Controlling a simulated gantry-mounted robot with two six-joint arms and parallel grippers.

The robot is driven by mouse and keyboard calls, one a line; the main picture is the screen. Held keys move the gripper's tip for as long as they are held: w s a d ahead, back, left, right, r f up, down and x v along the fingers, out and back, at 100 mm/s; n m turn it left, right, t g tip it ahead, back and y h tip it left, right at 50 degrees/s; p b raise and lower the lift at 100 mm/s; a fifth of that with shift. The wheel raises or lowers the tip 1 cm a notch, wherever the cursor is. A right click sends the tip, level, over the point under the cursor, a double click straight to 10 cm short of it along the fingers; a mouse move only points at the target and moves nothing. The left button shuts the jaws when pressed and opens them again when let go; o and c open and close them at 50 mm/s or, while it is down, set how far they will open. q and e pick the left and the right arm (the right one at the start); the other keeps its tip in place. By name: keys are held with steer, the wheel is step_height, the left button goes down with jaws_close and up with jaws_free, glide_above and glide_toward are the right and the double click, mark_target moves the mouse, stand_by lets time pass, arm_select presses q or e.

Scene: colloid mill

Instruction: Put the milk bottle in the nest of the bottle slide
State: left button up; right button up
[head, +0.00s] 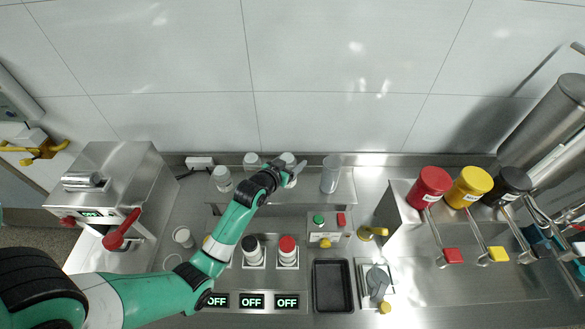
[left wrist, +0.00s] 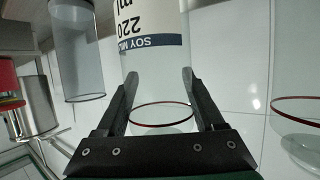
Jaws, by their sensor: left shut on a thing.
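My left gripper (head: 291,177) is at the back shelf, and its fingers stand on either side of a clear bottle (left wrist: 155,70). It is shut on this bottle. In the left wrist view the bottle has a white label with a blue band reading "SOY MILK" and "220 ml", upside down in the picture. In the head view the top of the held bottle (head: 288,158) shows just behind the gripper. I cannot tell for sure which fixture is the bottle slide or its nest. My right gripper is not in view.
Two other clear bottles (head: 222,178) (head: 252,162) stand left of the gripper, and a clear cylinder (head: 331,175) stands right. In front are a button box (head: 325,238), black-capped (head: 251,246) and red-capped (head: 288,246) containers, a dark tray (head: 333,286) and a grey fixture (head: 376,281).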

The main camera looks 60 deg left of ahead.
arm_select(q)
steer(key=shift+w+a+f, duration=0.15)
steer(key=shift+a+f, duration=0.05)
steer(key=shift+f, duration=0.7)
steer(key=shift+w+a+f, duration=0.1)
steer(key=shift+a+f, duration=0.05)
steer(key=shift+f, duration=0.75)
steer(key=shift+f+b, duration=0.2)
steer(key=shift+b, duration=0.15)
steer(key=o, duration=1.3)
steer(key=shift+s+d+r, duration=0.15)
steer(key=shift+s+r, duration=0.05)
steer(key=shift+s, duration=0.1)
steer(key=v, duration=0.3)
steer(key=p+v, duration=0.1)
steer(key=v, duration=0.3)
steer(key=f+v, duration=0.1)
steer(key=v, duration=0.3)
steer(key=shift+s+d, duration=0.1)
steer(key=shift+s, duration=0.05)
